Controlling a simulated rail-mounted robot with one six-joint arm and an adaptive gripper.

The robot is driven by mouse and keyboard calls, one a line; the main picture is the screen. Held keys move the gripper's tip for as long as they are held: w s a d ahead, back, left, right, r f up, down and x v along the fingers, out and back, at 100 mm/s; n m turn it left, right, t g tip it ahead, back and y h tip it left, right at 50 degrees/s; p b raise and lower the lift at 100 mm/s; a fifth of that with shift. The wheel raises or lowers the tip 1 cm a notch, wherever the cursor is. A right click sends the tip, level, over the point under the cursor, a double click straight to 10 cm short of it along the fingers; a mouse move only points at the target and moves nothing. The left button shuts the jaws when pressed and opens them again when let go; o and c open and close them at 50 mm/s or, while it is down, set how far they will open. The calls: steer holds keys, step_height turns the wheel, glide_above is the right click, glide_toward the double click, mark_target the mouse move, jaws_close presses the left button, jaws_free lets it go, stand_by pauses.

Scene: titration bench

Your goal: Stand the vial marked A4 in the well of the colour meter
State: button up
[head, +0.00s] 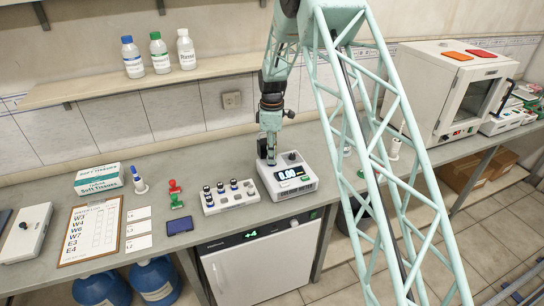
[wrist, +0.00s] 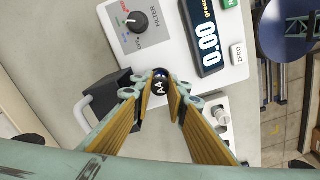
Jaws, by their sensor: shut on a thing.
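The vial marked A4 (wrist: 160,90) has a dark cap with white lettering and shows between my finger pads in the wrist view. My gripper (wrist: 161,78) is shut on it. The colour meter (wrist: 180,20) is a white box with a 0.00 display and a filter knob. In the head view, my gripper (head: 268,160) is at the left back part of the colour meter (head: 290,186). The meter's well is hidden under the fingers and vial. I cannot tell whether the vial is in the well or above it.
A white rack (head: 236,202) with several dark-capped vials stands just left of the meter. A blue-black pad (head: 180,226), red and green stamps (head: 176,195), a clipboard (head: 92,230) and a tissue box (head: 98,180) lie further left. Bench to the meter's right is partly hidden by my arm.

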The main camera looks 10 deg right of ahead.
steer(key=shift+f, duration=0.4)
steer(key=o, duration=0.8)
steer(key=shift+o, duration=0.2)
steer(key=shift+w+r, duration=0.1)
steer(key=shift+c, duration=0.7)
steer(key=shift+r, duration=0.1)
steer(key=shift+o, duration=0.2)
steer(key=shift+r, duration=0.35)
steer(key=o, duration=0.4)
steer(key=shift+r+p, duration=0.35)
steer(key=shift+r, duration=0.7)
steer(key=shift+r+p, duration=0.55)
steer(key=shift+r, duration=0.9)
